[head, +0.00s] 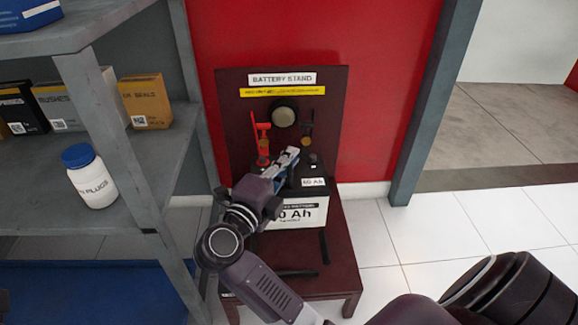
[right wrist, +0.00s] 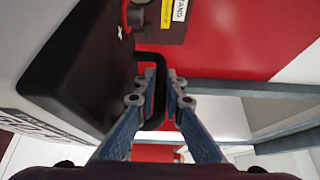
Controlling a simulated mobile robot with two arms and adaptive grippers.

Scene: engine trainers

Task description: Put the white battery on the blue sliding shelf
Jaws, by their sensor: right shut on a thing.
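The white battery (head: 322,210) with a black top sits on the dark red battery stand (head: 343,255), its "0 Ah" label facing front, partly hidden by my right arm. My right gripper (head: 287,160) is over the battery's top. In the right wrist view its fingers (right wrist: 160,95) are shut on the battery's black handle (right wrist: 150,57), with the battery's black lid (right wrist: 85,70) at the left. The blue sliding shelf (head: 95,292) is low at the left, under the grey rack. My left gripper is not in view.
The grey rack (head: 85,35) stands at the left, its post close to my right arm. It holds boxes and a white bottle with a blue cap (head: 90,178). Red and black clamps (head: 262,140) hang on the stand's back panel.

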